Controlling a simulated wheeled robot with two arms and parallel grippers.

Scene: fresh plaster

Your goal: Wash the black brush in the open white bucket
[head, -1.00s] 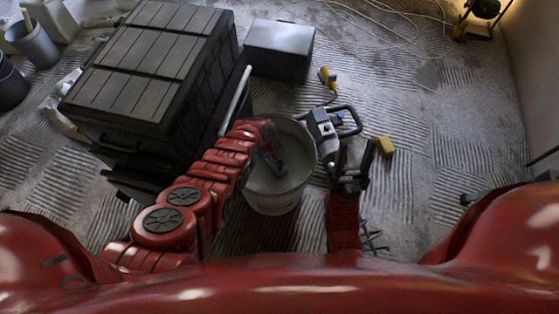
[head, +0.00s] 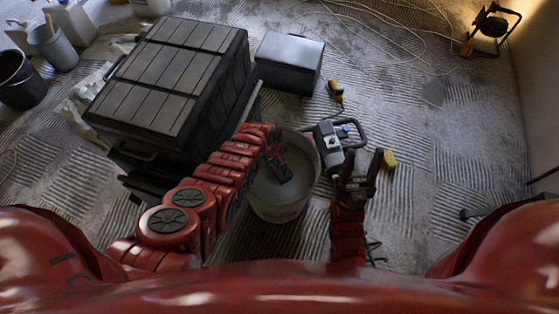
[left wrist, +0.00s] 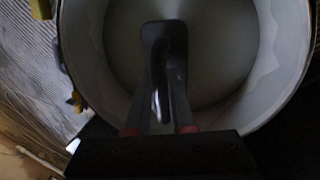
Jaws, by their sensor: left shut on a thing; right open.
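The open white bucket (head: 318,163) stands on the floor in front of me, with pale grey liquid inside. Its white wall fills much of the left wrist view (left wrist: 285,60). My left gripper (head: 275,160) reaches over the rim and points down into the bucket. It is shut on the black brush (head: 284,174), a dark shape inside the bucket opening. In the left wrist view the dark end between the fingers (left wrist: 165,38) hangs over the liquid; how deep it sits I cannot tell. My right gripper (head: 360,170) is open and empty, right of the bucket.
A large black ribbed chest (head: 175,80) stands close left of the bucket, a smaller dark box (head: 290,62) behind. A grey power tool (head: 330,140) lies beside the right gripper, with a yellow block (head: 389,160) further right. The floor at right is mostly clear.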

